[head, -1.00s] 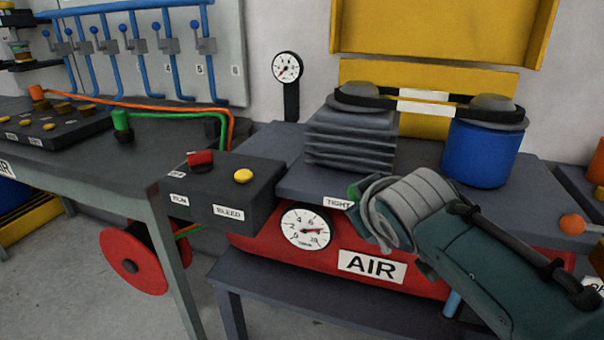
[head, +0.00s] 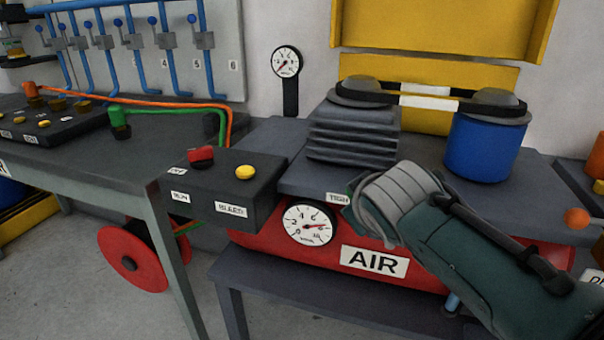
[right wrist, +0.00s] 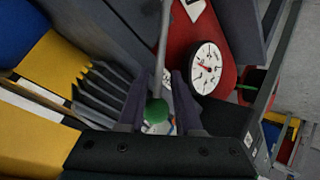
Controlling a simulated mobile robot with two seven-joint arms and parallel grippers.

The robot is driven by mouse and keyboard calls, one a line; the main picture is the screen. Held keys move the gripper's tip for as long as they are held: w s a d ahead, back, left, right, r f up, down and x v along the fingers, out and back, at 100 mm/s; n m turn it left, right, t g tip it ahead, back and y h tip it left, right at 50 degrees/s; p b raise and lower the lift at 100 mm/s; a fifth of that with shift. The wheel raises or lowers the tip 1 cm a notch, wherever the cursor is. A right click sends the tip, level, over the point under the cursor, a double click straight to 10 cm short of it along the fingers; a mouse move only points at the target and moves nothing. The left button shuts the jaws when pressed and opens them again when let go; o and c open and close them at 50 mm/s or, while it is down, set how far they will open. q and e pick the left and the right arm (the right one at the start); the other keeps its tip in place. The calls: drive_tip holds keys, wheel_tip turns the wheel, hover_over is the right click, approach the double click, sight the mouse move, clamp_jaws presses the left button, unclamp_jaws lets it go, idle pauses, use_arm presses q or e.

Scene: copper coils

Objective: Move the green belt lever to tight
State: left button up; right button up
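The green ball knob (right wrist: 157,110) of the belt lever shows in the right wrist view, at the end of a thin grey rod (right wrist: 164,45). My right gripper (right wrist: 161,80) is open around the lever, with one dark finger on each side of the knob and gaps visible between. In the head view my teal right arm covers the lever and the gripper's fingers. The "TIGHT" label (head: 338,198) is on the front edge of the compressor bench, just left of my right wrist, its last letter covered. My left gripper is not in view.
The black belt (head: 425,101) runs between two pulleys above the grey finned block (head: 352,135) and blue cylinder (head: 486,149). The red air tank (head: 270,245) with its gauge (head: 309,223) lies below. A black button box (head: 222,190) stands left. An orange knob (head: 577,218) is right.

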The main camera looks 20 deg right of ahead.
drive_tip(key=shift+o, duration=0.4)
drive_tip(key=shift+r, duration=0.15)
drive_tip(key=shift+s+a+r+p, duration=0.1)
drive_tip(key=shift+s+r+p, duration=0.15)
drive_tip(key=shift+p, duration=0.1)
drive_tip(key=p+v, duration=0.4)
drive_tip(key=v, duration=0.5)
drive_tip(key=shift+s, duration=0.15)
